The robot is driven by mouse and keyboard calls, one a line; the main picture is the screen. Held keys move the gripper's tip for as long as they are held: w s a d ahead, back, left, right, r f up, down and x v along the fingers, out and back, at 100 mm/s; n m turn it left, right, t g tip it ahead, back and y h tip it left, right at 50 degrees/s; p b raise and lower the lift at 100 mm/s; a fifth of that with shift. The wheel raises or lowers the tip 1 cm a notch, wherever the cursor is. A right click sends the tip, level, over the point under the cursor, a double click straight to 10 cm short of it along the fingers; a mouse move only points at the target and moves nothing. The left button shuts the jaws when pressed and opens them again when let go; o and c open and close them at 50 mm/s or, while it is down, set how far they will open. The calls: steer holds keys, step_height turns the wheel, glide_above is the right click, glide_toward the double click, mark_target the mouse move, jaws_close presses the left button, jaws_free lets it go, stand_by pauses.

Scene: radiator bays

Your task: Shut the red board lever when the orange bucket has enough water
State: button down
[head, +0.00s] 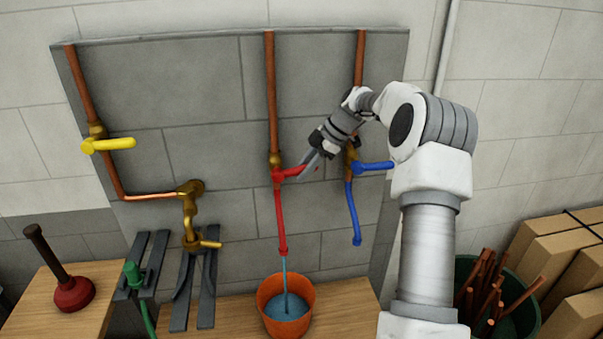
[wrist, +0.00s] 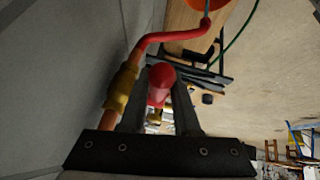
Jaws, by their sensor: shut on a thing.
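The red board lever (head: 291,172) sticks out to the right from a brass valve on the middle copper pipe. My gripper (head: 308,163) is shut on its free end, and the fingers hide part of it. In the wrist view the rounded red lever end (wrist: 160,84) lies between my fingers (wrist: 160,105). A red spout pipe (head: 281,222) runs down from this valve. A thin stream of water (head: 285,272) falls from it into the orange bucket (head: 284,327), with water (head: 277,304) standing below the rim. The bucket's edge shows in the wrist view (wrist: 207,3).
A yellow lever (head: 112,143) is at left and a blue lever (head: 374,166) with a blue pipe close right of my gripper. A brass tap (head: 190,215), a plunger (head: 73,291) and a green bin of sticks (head: 525,322) stand around.

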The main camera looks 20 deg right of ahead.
steer(key=shift+d+f+t+y+b, duration=0.1)
steer(key=shift+f+t+y+b, duration=0.2)
steer(key=shift+f+y+b, duration=0.5)
steer(key=shift+r, duration=0.2)
steer(key=c, duration=0.7)
jaws_free()
steer(key=shift+o, duration=0.2)
steer(key=v, duration=1.7)
steer(key=shift+d, duration=0.3)
